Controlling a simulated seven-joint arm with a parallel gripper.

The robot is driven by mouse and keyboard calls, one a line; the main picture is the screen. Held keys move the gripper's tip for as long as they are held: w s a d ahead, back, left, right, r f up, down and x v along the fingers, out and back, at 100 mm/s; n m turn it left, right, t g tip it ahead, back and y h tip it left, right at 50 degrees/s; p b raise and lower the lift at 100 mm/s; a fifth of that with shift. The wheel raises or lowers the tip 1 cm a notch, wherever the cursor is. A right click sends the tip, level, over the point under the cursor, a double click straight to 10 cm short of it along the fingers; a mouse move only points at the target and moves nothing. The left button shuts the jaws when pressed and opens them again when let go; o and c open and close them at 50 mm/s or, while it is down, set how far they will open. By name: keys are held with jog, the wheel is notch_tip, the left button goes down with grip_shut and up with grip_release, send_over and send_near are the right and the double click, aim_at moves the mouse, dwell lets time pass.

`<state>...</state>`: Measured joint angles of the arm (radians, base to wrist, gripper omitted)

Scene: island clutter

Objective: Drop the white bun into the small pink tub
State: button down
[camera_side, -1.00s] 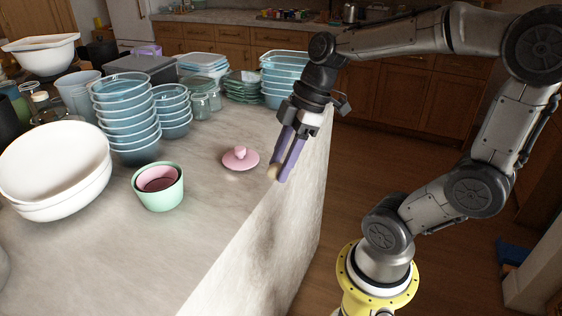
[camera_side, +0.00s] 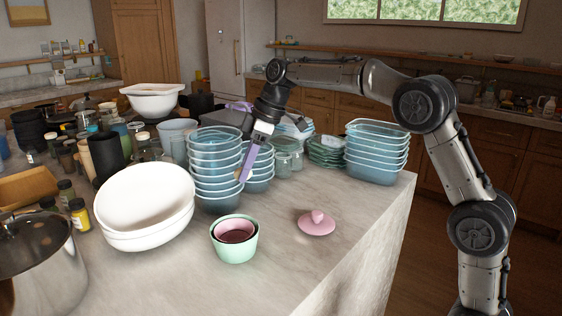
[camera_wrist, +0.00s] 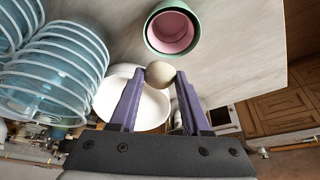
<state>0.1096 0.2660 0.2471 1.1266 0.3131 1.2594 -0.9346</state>
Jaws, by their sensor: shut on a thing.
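The white bun (camera_wrist: 160,74) is held between the purple fingertips of my gripper (camera_wrist: 163,78) in the wrist view. In the side view my gripper (camera_side: 241,180) is above the counter, in front of the stacked blue bowls, and the bun is mostly hidden by the fingers. The small pink tub (camera_side: 235,235) sits inside a mint green tub (camera_side: 235,250) on the counter. In the wrist view the pink tub (camera_wrist: 172,34) opens just beyond the bun, inside the green rim. The bun is apart from the tub. My gripper is higher than the tub and slightly behind it.
A pink lid (camera_side: 316,225) lies on the counter right of the tubs. Stacked blue bowls (camera_side: 213,165) stand close behind my gripper. Large white bowls (camera_side: 145,215) are at the left. Blue containers (camera_side: 375,155) stand at the back right. Counter in front of the tubs is clear.

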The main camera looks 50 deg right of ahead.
jog(key=f, duration=0.1)
jog(key=a+f, duration=0.1)
jog(key=shift+w+a+f, duration=0.3)
jog(key=shift+w+f, duration=0.05)
jog(key=shift+f, duration=2.75)
jog(key=shift+c, duration=1.4)
grip_release()
jog(key=v, duration=1.4)
